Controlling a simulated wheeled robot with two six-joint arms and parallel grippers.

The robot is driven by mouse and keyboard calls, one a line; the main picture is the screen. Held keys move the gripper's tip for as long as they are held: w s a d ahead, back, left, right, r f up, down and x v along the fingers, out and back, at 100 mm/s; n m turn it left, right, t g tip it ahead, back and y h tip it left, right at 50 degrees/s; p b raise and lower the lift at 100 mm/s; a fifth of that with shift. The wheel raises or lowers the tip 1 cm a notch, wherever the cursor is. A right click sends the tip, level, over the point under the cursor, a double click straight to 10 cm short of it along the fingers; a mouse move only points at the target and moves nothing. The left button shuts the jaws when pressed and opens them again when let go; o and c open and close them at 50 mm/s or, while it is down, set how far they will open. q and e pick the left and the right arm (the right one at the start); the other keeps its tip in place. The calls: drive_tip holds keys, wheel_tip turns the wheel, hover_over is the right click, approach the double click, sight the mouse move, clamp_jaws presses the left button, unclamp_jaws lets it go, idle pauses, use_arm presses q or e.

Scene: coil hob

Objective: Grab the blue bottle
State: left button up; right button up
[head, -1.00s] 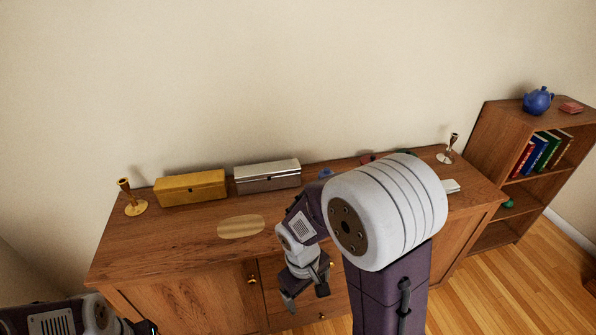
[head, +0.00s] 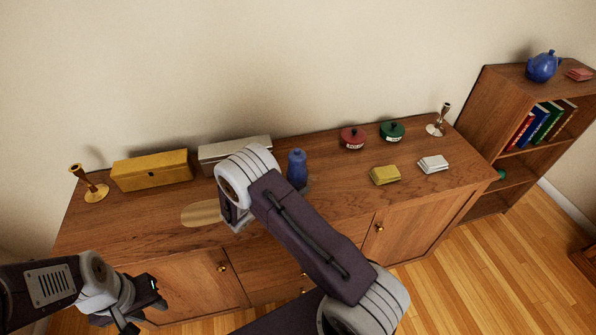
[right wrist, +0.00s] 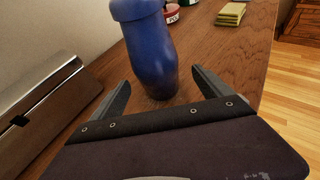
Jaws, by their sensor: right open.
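The blue bottle (head: 297,168) stands upright on the wooden sideboard, right of the silver box in the head view. In the right wrist view the blue bottle (right wrist: 150,50) rises between the fingers of my right gripper (right wrist: 160,78). These fingers are open, one on each side of its lower part, with a gap visible at least on the left. In the head view my right arm hides most of that gripper. My left gripper (head: 143,304) is at the lower left in the head view, in front of the sideboard, fingers apart and empty, far from the bottle.
The sideboard (head: 330,213) also bears a yellow box (head: 152,170), a silver box (head: 235,149), two candlesticks, red (head: 352,138) and green (head: 392,132) lidded pots, and yellow and white stacks. A bookcase (head: 490,120) with a blue teapot stands at right.

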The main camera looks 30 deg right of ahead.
sight(297, 170)
drive_tip(key=x, duration=0.5)
drive_tip(key=shift+w+r+p, duration=0.1)
drive_tip(key=shift+w+p, duration=0.1)
drive_tip(key=shift+p, duration=0.2)
drive_tip(key=shift+a, duration=0.1)
drive_tip(key=c, duration=1.9)
drive_tip(key=shift+r, duration=0.6)
wheel_tip(297, 170, up, 3)
drive_tip(key=s+d+r, duration=0.1)
drive_tip(key=s+r, duration=0.1)
drive_tip(key=s, duration=0.1)
drive_tip(key=s+d+r, duration=0.1)
drive_tip(key=s+r, duration=0.1)
drive_tip(key=s, duration=0.2)
drive_tip(key=s+d+r+b, duration=0.1)
drive_tip(key=s+r, duration=0.2)
drive_tip(key=s, duration=0.1)
drive_tip(key=shift+s+d, duration=0.2)
drive_tip(key=shift+d, duration=0.05)
